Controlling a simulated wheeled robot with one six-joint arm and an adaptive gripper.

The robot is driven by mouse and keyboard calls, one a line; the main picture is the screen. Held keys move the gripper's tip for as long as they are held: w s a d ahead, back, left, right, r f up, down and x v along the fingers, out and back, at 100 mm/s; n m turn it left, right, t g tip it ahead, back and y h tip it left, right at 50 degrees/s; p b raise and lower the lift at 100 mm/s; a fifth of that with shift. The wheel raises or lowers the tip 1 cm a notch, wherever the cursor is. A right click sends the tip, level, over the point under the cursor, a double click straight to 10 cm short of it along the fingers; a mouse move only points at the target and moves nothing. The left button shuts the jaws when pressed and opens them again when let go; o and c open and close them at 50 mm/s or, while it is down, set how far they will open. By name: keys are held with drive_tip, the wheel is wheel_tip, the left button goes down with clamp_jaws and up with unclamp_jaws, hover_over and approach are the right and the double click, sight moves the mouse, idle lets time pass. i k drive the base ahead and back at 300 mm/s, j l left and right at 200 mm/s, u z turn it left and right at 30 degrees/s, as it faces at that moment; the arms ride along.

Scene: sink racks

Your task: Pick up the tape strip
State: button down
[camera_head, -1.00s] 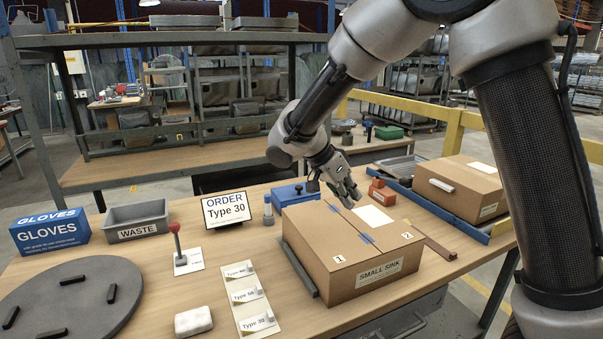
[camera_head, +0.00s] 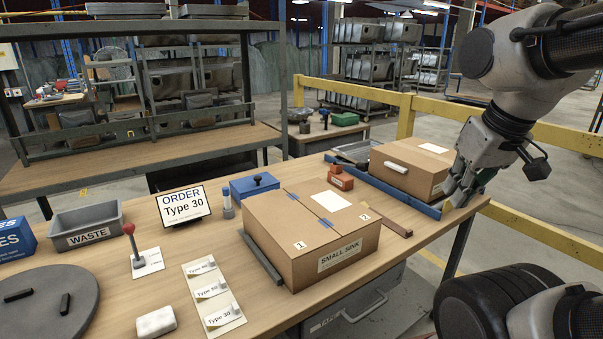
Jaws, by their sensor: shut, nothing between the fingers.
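The cardboard box labelled SMALL SINK (camera_head: 290,255) stands closed on the workbench. Two short blue tape pieces lie across its top seam: a rear one (camera_head: 291,195) and a front one (camera_head: 325,223). Both look flat on the cardboard. My gripper (camera_head: 453,194) is at the right, well apart from these pieces, beside the second cardboard box (camera_head: 404,172) and near the end of the blue rail (camera_head: 405,198). Its fingers point down, are shut and hold nothing that I can see. I cannot tell whether the fingertips touch the rail.
On the workbench (camera_head: 170,245) stand a blue box (camera_head: 253,187), red blocks (camera_head: 341,178), an order sign (camera_head: 184,206), a grey waste bin (camera_head: 88,227), a red-knobbed lever (camera_head: 133,242) and type cards (camera_head: 213,292). A yellow barrier (camera_head: 545,222) runs behind at the right.

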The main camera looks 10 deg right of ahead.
sight(406, 234)
drive_tip(key=i+l, duration=0.1)
drive_tip(key=l, duration=0.45)
drive_tip(key=i+l+u, duration=0.1)
drive_tip(key=l, duration=1)
drive_tip(key=i+u, duration=0.05)
